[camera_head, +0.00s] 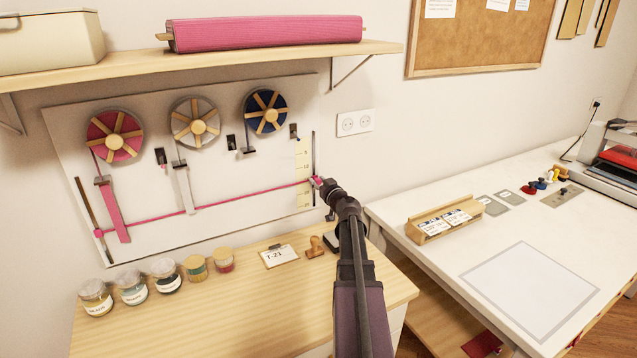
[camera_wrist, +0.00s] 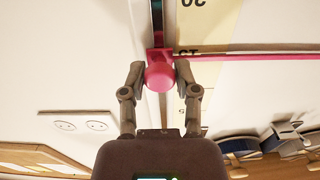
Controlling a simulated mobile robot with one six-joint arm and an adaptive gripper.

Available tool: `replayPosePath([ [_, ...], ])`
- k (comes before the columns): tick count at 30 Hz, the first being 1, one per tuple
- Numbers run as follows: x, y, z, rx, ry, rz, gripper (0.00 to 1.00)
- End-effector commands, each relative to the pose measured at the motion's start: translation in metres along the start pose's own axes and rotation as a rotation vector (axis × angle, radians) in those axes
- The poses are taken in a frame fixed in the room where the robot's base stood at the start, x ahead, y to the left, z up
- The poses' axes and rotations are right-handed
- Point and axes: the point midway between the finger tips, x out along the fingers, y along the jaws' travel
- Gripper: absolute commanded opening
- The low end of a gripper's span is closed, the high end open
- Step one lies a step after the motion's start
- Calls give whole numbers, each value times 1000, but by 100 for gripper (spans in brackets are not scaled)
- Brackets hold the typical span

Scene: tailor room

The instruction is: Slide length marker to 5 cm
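The length marker is a pink slider with a round knob (camera_wrist: 160,76). In the head view the marker (camera_head: 317,182) sits on a dark vertical slot at the right of the wall board, beside a pale yellow number scale (camera_head: 303,160). A pink ribbon (camera_head: 250,197) runs from it leftward across the board. The wrist view shows the scale upside down, with the marker beside the 15 mark and 20 farther along. My gripper (camera_wrist: 160,73) has a finger against each side of the knob. My gripper (camera_head: 322,187) partly hides the marker in the head view.
Below are jars (camera_head: 165,275), a T-21 card (camera_head: 279,256) and a wooden stamp (camera_head: 316,246). A wall socket (camera_head: 354,123) is to the right. The slot above the marker looks clear.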

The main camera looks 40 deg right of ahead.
Motion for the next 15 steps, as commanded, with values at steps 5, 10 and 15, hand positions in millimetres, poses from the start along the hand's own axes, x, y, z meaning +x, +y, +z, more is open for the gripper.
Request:
replayPosePath([
  [5,0,0,0,0,0,0,0],
  [10,0,0,-3,0,0,0,0],
  [15,0,0,-16,1,0,0,0],
])
